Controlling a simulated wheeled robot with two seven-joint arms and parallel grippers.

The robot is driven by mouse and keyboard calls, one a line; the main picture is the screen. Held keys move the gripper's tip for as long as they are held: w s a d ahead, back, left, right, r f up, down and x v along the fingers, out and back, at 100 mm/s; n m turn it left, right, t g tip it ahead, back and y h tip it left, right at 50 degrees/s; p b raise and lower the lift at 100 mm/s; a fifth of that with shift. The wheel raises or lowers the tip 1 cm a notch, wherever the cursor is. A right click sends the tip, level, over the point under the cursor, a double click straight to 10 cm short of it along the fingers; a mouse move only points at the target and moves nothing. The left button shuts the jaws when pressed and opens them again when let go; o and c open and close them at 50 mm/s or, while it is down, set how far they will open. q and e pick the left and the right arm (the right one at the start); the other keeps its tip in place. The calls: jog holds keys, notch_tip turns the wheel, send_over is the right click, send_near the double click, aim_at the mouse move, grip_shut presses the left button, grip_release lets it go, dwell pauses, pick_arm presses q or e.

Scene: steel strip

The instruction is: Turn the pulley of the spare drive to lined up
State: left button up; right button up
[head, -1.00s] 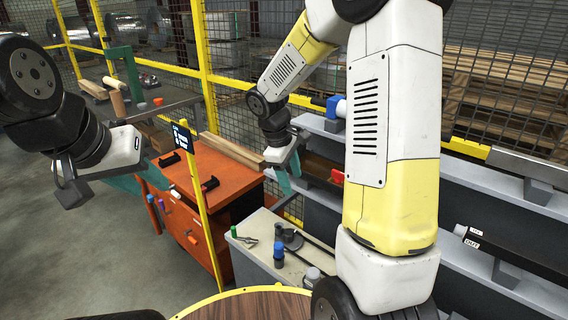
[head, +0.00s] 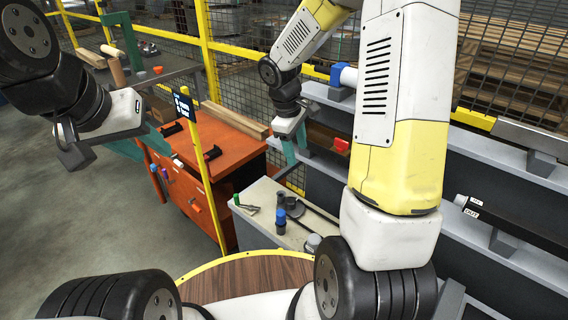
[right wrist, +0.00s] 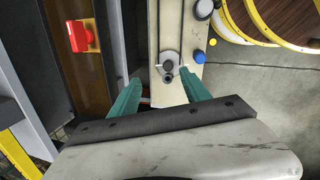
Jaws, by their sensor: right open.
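The spare drive's pulley (right wrist: 168,60) is a small grey disc with a dark hub on a pale bench top in the right wrist view. A dark belt runs from it. In the head view the pulley (head: 291,207) looks dark and sits on the bench behind my right forearm's left edge. My right gripper (right wrist: 160,79) is open and empty, its teal fingers on either side of the line to the pulley. In the head view my right gripper (head: 291,147) is above and beyond the pulley, apart from it. My left gripper (head: 72,150) hangs at the far left; its fingers are unclear.
A blue-capped item (head: 280,220) and a green-capped one (head: 237,200) stand on the bench (head: 262,190). A red button box (right wrist: 80,36) is left of the bench in the wrist view. An orange cabinet (head: 200,150) and yellow post (head: 207,175) stand left.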

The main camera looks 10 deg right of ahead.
jog(key=n+y, duration=0.2)
send_over(291, 200)
jog(key=shift+g, duration=0.4)
notch_tip(291, 200, down, 17)
notch_tip(291, 200, down, 8)
jog(key=shift+r, duration=0.1)
grip_shut()
jog(key=shift+m, duration=0.8)
grip_release()
